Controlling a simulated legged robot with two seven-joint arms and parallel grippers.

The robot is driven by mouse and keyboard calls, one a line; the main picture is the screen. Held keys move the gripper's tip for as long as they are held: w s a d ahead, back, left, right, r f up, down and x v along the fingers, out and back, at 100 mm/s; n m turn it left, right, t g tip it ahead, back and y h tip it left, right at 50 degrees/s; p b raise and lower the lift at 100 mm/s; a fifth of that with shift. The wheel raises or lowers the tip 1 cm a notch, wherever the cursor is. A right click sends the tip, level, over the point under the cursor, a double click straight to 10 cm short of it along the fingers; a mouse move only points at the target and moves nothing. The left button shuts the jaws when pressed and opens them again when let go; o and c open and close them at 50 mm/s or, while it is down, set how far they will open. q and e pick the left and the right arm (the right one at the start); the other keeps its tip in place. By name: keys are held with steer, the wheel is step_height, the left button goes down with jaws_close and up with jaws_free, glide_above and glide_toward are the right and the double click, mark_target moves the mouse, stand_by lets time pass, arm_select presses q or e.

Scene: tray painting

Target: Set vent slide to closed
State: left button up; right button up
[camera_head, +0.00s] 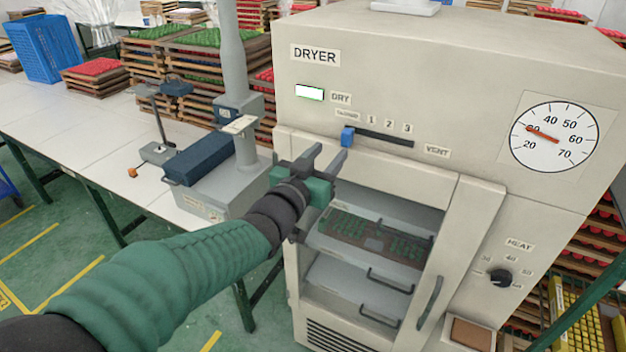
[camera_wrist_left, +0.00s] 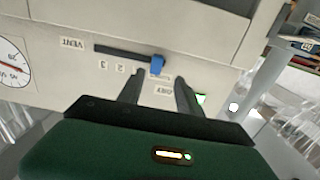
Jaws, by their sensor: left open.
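The vent slide is a blue knob (camera_head: 347,137) in a dark horizontal slot (camera_head: 385,138) on the front of the beige dryer (camera_head: 450,90). The knob sits at the slot's left end, below the small label at that end, away from 1, 2, 3 and VENT. My left gripper (camera_head: 330,152) is open and empty, just below and left of the knob. In the left wrist view, the blue knob (camera_wrist_left: 157,65) shows just beyond the fingertips, between their lines; I cannot tell whether a finger touches it. My right gripper is not in view.
Below the slot, the open dryer bay holds trays with handles (camera_head: 390,280). A round dial (camera_head: 553,137) and a heat knob (camera_head: 500,277) are on the right. A grey column stand (camera_head: 240,120) and a white table (camera_head: 60,125) with stacked trays are on the left.

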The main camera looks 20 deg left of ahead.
arm_select(q)
steer(key=s, duration=0.8)
steer(key=shift+d+p, duration=0.45)
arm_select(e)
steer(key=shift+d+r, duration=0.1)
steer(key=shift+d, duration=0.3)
arm_select(q)
steer(key=shift+w+a, duration=0.1)
steer(key=shift+a, duration=0.2)
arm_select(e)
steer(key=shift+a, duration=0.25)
arm_select(q)
step_height(320, 180, down, 11)
steer(key=g+y, duration=0.1)
steer(key=g, duration=0.3)
steer(key=s+d+f+g, duration=0.2)
steer(key=s+f+g, duration=0.3)
steer(key=s+f, duration=0.3)
steer(key=s+d+f+g+b, duration=0.1)
steer(key=s+f+g, duration=0.5)
steer(key=f, duration=0.8)
steer(key=shift+s+d+f, duration=0.2)
steer(key=shift+s+d, duration=0.35)
steer(key=shift+s, duration=0.5)
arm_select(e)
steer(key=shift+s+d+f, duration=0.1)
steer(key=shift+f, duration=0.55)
arm_select(q)
steer(key=shift+w, duration=0.1)
